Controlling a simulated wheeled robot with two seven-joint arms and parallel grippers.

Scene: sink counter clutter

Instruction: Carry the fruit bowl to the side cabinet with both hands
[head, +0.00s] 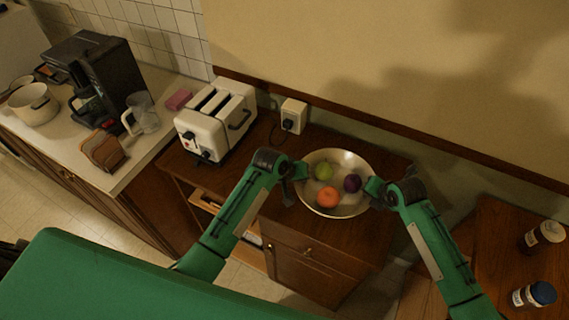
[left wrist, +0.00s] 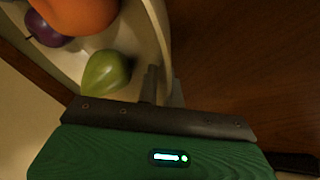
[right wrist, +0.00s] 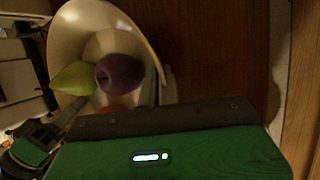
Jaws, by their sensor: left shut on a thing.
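The fruit bowl (head: 335,211), pale and round, is over the right part of the wooden cabinet top (head: 285,222). I cannot tell whether it rests there or hangs just above. It looks about level and holds a green fruit (head: 323,172), a purple fruit (head: 352,183) and an orange fruit (head: 327,197). My left gripper (head: 290,172) is shut on the bowl's left rim; the rim (left wrist: 158,30) runs between its fingers in the left wrist view. My right gripper (head: 375,188) is at the right rim (right wrist: 150,50); its grip there is unclear.
A white toaster (head: 216,120) stands left of the bowl, near a wall socket (head: 293,115). A coffee machine (head: 95,80) and pot (head: 34,104) crowd the left counter.

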